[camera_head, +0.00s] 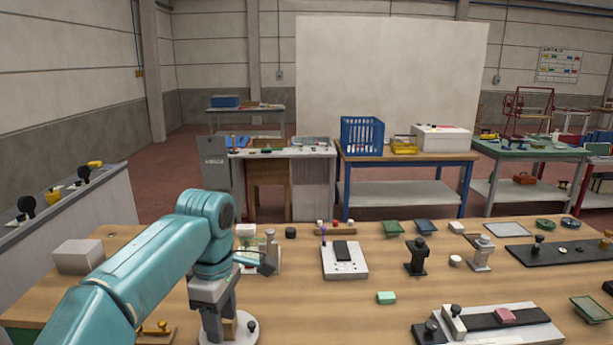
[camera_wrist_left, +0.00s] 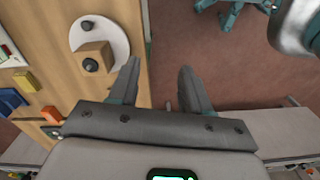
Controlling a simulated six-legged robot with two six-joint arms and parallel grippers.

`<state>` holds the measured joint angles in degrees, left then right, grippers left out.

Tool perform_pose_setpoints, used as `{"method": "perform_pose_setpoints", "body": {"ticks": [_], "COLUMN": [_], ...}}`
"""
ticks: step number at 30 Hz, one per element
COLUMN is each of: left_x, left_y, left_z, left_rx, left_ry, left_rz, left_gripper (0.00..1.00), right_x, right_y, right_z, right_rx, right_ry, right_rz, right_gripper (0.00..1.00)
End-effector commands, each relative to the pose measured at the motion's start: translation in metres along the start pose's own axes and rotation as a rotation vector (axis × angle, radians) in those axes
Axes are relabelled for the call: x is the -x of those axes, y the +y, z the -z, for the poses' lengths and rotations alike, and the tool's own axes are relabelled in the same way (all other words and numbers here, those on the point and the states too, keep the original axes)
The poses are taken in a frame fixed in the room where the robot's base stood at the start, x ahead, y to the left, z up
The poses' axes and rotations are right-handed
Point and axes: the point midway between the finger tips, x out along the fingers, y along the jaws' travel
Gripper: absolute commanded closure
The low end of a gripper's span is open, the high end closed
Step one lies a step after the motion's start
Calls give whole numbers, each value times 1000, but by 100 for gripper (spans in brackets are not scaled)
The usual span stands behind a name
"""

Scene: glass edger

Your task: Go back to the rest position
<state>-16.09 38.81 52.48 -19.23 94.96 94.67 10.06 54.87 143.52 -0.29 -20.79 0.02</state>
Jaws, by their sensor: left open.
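My teal left arm comes in from the left in the head view, and its grey gripper (camera_head: 214,318) points down over the near left part of the wooden table (camera_head: 330,300). In the left wrist view the two fingers of the gripper (camera_wrist_left: 160,84) stand apart with nothing between them. A round white disc (camera_wrist_left: 98,28) carrying a wooden block (camera_wrist_left: 94,56) with a dark knob lies to the left of the fingers there. In the head view the disc (camera_head: 248,332) is partly hidden behind the gripper. My right gripper is not in view.
A white block (camera_head: 78,257) stands at the table's left. A white device with a black top (camera_head: 345,260), a black stand (camera_head: 416,257) and a green block (camera_head: 386,298) stand to the right. The left wrist view shows the table edge and reddish floor (camera_wrist_left: 200,60) below the fingers.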

Motion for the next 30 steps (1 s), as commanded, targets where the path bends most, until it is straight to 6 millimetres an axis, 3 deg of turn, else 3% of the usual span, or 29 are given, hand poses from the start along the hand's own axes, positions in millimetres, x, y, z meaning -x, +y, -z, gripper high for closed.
{"method": "perform_pose_setpoints", "body": {"ticks": [3, 11, 17, 20, 24, 27, 30], "left_x": [-32, -116, -213, -278, -357, -388, -401], "left_y": [-2, -31, -71, -111, -186, -237, -270], "left_z": [22, 38, 32, 15, -27, -59, -82], "left_rx": [41, 53, -38, -148, -356, -520, -695], "left_ry": [-1, -31, -131, -240, -424, -507, -516], "left_rz": [76, 287, 402, 427, 360, 240, 90], "left_gripper": [52, 52, 52, 52, 52, 52, 52], "right_x": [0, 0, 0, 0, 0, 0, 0], "right_y": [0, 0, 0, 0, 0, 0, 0], "right_z": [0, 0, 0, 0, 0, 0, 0], "right_rx": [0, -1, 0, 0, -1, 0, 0], "right_ry": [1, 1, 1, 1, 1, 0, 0], "right_rz": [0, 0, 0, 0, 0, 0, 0], "right_gripper": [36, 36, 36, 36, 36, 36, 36]}}
